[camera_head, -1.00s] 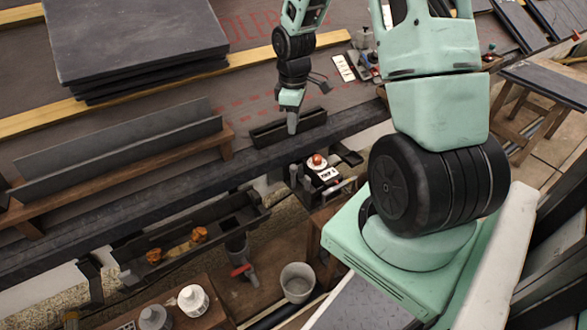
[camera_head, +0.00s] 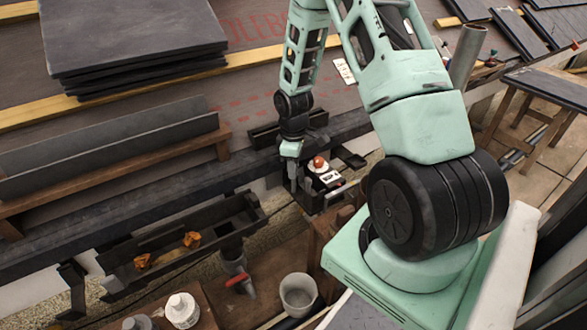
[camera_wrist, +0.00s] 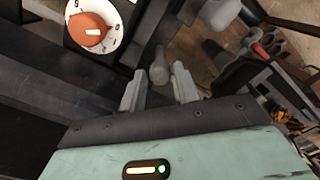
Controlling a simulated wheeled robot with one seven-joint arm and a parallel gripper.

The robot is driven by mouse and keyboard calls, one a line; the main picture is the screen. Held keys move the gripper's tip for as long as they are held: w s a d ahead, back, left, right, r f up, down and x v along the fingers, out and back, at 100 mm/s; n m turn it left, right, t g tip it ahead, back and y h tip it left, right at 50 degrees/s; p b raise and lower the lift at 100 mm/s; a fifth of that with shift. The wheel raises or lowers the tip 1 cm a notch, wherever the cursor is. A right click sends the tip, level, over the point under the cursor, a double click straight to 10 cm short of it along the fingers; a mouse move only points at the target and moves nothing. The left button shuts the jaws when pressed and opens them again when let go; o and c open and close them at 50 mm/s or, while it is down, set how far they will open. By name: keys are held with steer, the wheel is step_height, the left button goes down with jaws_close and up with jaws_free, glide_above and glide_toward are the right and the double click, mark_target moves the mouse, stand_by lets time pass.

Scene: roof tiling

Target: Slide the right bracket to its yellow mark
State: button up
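My gripper (camera_head: 292,172) points down beside the black unit (camera_head: 322,188) with the orange dial, below the dark roof edge. In the wrist view its two fingers (camera_wrist: 158,92) stand apart. A grey rounded post (camera_wrist: 158,66) shows between and just beyond the fingertips; I see no clear grip on it. The orange dial (camera_wrist: 91,30) on its white plate is up and left of the fingers. A dark bracket (camera_head: 73,280) hangs at the left end of the gutter. I cannot tell the right bracket for certain, and no yellow mark is clear in these views.
The dark gutter (camera_head: 130,252) with orange leaf clumps lies left of my gripper. Stacked slates (camera_head: 135,40) lie on the roof at upper left.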

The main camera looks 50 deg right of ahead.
mark_target(305, 161)
steer(key=shift+c, duration=0.3)
jaws_close()
steer(key=d+p, duration=0.1)
steer(key=s+d+p, duration=0.1)
steer(key=d, duration=0.1)
steer(key=shift+d+r+p, duration=0.1)
steer(key=shift+d+p, duration=0.2)
steer(key=shift+d, duration=0.1)
steer(key=shift+o, duration=0.3)
jaws_free()
step_height(305, 161, up, 17)
steer(key=p, duration=0.6)
steer(key=shift+r, duration=0.1)
